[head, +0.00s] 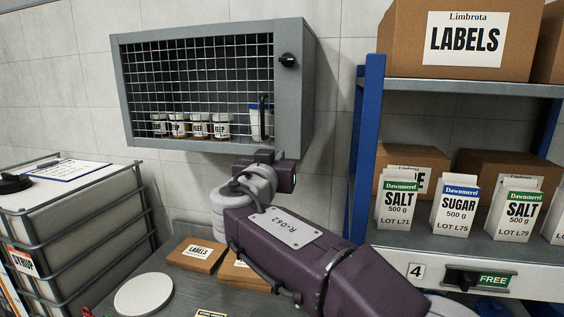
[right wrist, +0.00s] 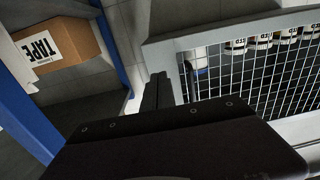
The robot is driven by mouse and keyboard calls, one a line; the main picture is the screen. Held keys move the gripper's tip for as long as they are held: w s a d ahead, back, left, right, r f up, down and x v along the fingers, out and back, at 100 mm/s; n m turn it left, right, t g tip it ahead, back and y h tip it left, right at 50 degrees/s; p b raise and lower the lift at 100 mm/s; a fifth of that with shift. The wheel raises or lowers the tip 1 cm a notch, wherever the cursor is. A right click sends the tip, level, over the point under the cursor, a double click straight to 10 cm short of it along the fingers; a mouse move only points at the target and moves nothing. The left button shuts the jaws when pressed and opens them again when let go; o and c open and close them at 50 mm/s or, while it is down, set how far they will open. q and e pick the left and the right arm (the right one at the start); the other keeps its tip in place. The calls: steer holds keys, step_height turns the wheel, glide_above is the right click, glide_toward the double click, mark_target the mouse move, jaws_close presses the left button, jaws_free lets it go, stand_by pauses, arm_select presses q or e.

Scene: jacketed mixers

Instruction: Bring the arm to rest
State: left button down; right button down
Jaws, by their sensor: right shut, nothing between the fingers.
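My right arm (head: 290,245) reaches up from the lower right of the head view. Its gripper (head: 265,156) is shut and empty, close below the lower right corner of the wall cabinet (head: 308,95). In the right wrist view the closed fingers (right wrist: 157,92) point toward the cabinet frame (right wrist: 215,27), with the mesh door (right wrist: 250,85) to their right. I cannot tell whether they touch the cabinet. The mesh door looks shut, with a dark upright handle (head: 262,108) near its right edge. My left gripper is not in view.
Several labelled jars (head: 200,125) stand behind the mesh. A black knob (head: 288,59) sits on the cabinet frame. A blue-posted shelf (head: 365,150) with cartons stands right. A caged tank (head: 75,220) stands left. Flat boxes (head: 197,254) and a white disc (head: 143,293) lie below.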

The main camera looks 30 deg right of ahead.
steer(key=v, duration=0.4)
steer(key=s+d+f+g+y, duration=0.1)
steer(key=s+d+f+g, duration=0.2)
steer(key=f, duration=0.9)
steer(key=d+f+g+y, duration=0.1)
steer(key=d+f+g, duration=0.3)
steer(key=f, duration=0.8)
steer(key=s+a+f+n+g+y, duration=0.1)
steer(key=s+f+g+y, duration=0.1)
steer(key=s+f, duration=0.35)
steer(key=s+a+f+n+g+y, duration=0.1)
steer(key=s+a+f+g+y, duration=0.1)
steer(key=f, duration=0.6)
steer(key=s+a+f+n+g+y, duration=0.1)
steer(key=s+a+f+n+y, duration=0.4)
steer(key=s+a+f, duration=0.3)
step_height(320, 180, down, 3)
steer(key=shift+s+a+r+g+b, duration=0.2)
steer(key=shift+s+a+g+b, duration=0.15)
steer(key=shift+a, duration=0.7)
steer(key=shift+s, duration=0.1)
